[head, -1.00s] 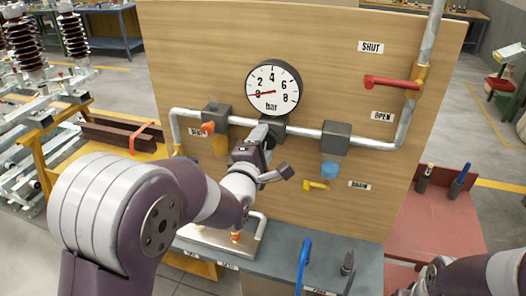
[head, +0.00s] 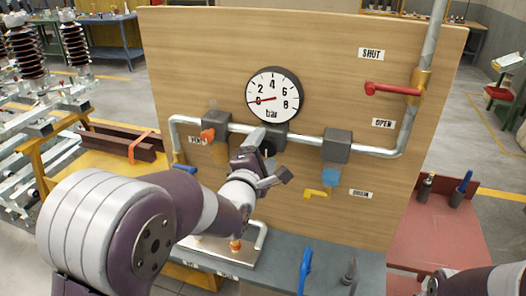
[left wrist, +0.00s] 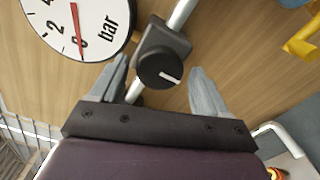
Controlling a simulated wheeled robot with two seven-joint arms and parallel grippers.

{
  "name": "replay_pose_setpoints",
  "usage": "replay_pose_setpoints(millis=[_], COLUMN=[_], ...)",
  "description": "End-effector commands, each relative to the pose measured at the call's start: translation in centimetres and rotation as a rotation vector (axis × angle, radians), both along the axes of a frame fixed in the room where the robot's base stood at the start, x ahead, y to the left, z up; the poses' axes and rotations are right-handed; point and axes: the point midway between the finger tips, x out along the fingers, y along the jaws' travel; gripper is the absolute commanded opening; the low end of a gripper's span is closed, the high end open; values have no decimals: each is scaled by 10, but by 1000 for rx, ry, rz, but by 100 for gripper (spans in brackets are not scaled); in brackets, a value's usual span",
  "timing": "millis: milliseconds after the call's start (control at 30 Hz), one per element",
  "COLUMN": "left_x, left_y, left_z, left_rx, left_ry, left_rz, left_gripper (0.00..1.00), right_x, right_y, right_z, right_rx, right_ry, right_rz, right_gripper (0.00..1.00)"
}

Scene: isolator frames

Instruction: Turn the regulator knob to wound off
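The regulator is a dark grey block (head: 274,130) on the pipe below the gauge. Its round black knob (left wrist: 160,68) carries a white mark, which points right and slightly down in the left wrist view. My left gripper (head: 270,157) is in front of the regulator. In the left wrist view the left gripper (left wrist: 155,85) is open, with its grey fingers apart on either side of the knob; I see no contact. The gauge (head: 272,94) has its red needle at about 0. My right gripper shows only in part at the lower right; its fingers are not visible.
A red lever (head: 392,89) sits between the SHUT and OPEN labels at right. An orange-red handle (head: 207,135) is at the left block, and a yellow handle (head: 315,193) is below the right block. A blue-handled tool (head: 305,268) stands on the grey bench.

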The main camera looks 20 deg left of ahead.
Motion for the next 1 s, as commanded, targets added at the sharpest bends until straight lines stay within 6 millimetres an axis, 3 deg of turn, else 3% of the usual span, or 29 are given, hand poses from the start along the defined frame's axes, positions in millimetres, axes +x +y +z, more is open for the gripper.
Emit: replay_pose_setpoints(millis=[233, 433, 633, 700, 767, 1000], left_x=[-6, -49, -103, -112, -118, -127], left_y=[0, 2, 4, 4, 4, 5], left_z=[0, 1, 6, 11, 8, 1], left_rx=[1, 1, 0, 0, 0, 0], left_ry=[-3, -4, 3, 5, 3, -1], left_rz=[0, -1, 0, 0, 0, 0], left_gripper=[76, 76, 76, 76, 76, 76], right_x=[0, 0, 0, 0, 0, 0], right_y=[0, 0, 0, 0, 0, 0], right_z=[-2, -8, 21, 41, 48, 53], right_rx=[0, 0, 0, 0, 0, 0], right_ry=[0, 0, -1, 0, -1, 0], right_rz=[0, 0, 0, 0, 0, 0], right_gripper=[43, 43, 43, 43, 43, 43])
